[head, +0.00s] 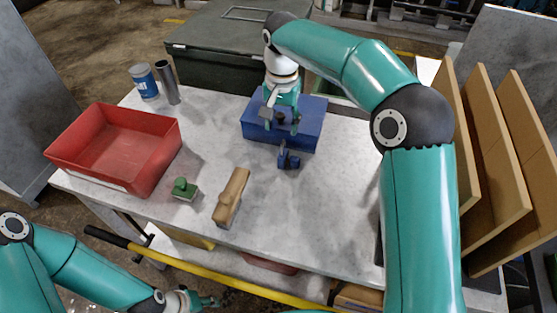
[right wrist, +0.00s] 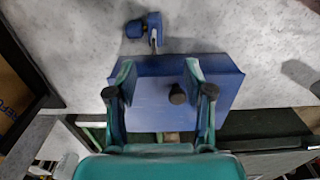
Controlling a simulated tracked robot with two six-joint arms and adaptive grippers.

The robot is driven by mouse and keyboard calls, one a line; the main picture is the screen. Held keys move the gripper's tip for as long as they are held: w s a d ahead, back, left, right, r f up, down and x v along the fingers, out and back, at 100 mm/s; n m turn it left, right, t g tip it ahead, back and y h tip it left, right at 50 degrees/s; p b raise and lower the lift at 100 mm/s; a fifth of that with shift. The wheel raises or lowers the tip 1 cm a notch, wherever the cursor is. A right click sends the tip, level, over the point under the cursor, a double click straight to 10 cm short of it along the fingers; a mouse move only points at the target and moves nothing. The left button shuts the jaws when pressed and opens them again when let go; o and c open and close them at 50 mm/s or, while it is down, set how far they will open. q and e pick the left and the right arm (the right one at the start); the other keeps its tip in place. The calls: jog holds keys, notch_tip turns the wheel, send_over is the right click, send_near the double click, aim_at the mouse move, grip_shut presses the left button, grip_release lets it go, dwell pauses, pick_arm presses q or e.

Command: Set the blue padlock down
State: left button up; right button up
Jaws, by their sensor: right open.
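A small dark blue object that looks like the blue padlock (head: 289,158) sits on the grey worktable, just in front of the blue box. It also shows at the top of the right wrist view (right wrist: 153,24), with a short metal part pointing towards the box. My right gripper (head: 281,121) is open above the blue box (head: 308,133), apart from the padlock. In the right wrist view, its fingers are spread over the box lid, with a black knob (right wrist: 177,94) between them. My left gripper (head: 205,301) is low at the bottom left, in front of the table; its opening is unclear.
A red tray (head: 158,160) stands at the table's left, with a blue-white can (head: 145,84) and metal cylinder (head: 167,82) behind it. A green-topped block (head: 185,189) and wooden-handled brush (head: 231,198) lie in front. Wooden panels (head: 497,150) stand at the right.

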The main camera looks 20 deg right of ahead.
aim_at(283, 140)
notch_tip(283, 140, down, 2)
jog(key=shift+f, duration=0.25)
jog(key=f, duration=0.5)
jog(key=shift+s+d+p, duration=0.1)
jog(key=shift+s+p, duration=0.25)
jog(key=shift+s, duration=0.05)
jog(key=shift+f, duration=0.45)
grip_shut()
